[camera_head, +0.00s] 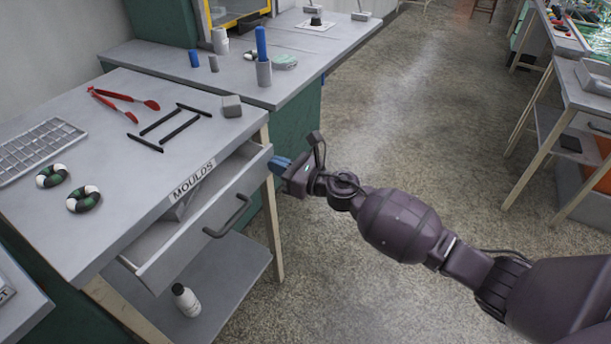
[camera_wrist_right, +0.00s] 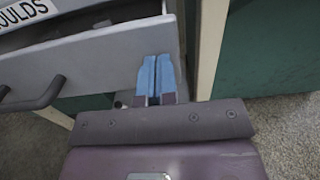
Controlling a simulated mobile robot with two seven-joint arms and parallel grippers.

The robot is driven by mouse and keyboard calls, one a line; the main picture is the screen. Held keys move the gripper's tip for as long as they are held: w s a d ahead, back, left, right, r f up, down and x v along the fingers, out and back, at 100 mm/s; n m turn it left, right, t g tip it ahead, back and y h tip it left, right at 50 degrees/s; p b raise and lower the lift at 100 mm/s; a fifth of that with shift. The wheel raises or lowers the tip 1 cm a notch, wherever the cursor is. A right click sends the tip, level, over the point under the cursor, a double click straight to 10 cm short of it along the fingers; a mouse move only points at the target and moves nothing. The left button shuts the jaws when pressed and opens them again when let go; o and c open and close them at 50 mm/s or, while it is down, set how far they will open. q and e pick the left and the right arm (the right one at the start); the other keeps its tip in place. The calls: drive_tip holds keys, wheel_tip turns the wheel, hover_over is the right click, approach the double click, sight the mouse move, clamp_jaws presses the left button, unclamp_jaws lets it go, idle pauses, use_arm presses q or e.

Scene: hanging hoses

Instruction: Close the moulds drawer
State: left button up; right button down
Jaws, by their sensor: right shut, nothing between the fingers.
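The moulds drawer (camera_head: 200,232) is grey, with a dark bar handle (camera_head: 228,217), and stands partly open under the table top labelled MOULDS (camera_head: 193,181). In the right wrist view the drawer front (camera_wrist_right: 95,62) fills the upper left, with its handle (camera_wrist_right: 35,97) at the left edge. My right gripper (camera_head: 281,163) is shut and empty, its blue fingertips at the far right end of the drawer front. In the right wrist view the fingers (camera_wrist_right: 157,78) overlap the drawer front near its right end; I cannot tell whether they touch it. My left gripper is out of view.
The table top (camera_head: 105,235) holds red-handled tongs (camera_head: 125,102), black bars, two ringed coils (camera_head: 84,199) and a keyboard-like grid (camera_head: 38,148). A white bottle (camera_head: 186,300) stands on the lower shelf (camera_head: 225,285). A table leg (camera_head: 272,215) is close to my gripper.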

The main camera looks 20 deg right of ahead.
sight(257, 156)
drive_tip(key=x, duration=0.5)
drive_tip(key=shift+w+a+f+b, duration=0.1)
drive_tip(key=shift+w+a+b, duration=0.15)
drive_tip(key=shift+w+b, duration=0.05)
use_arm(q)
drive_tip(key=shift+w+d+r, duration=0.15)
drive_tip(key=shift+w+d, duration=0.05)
use_arm(e)
drive_tip(key=shift+w+r, duration=0.1)
drive_tip(key=shift+r, duration=0.3)
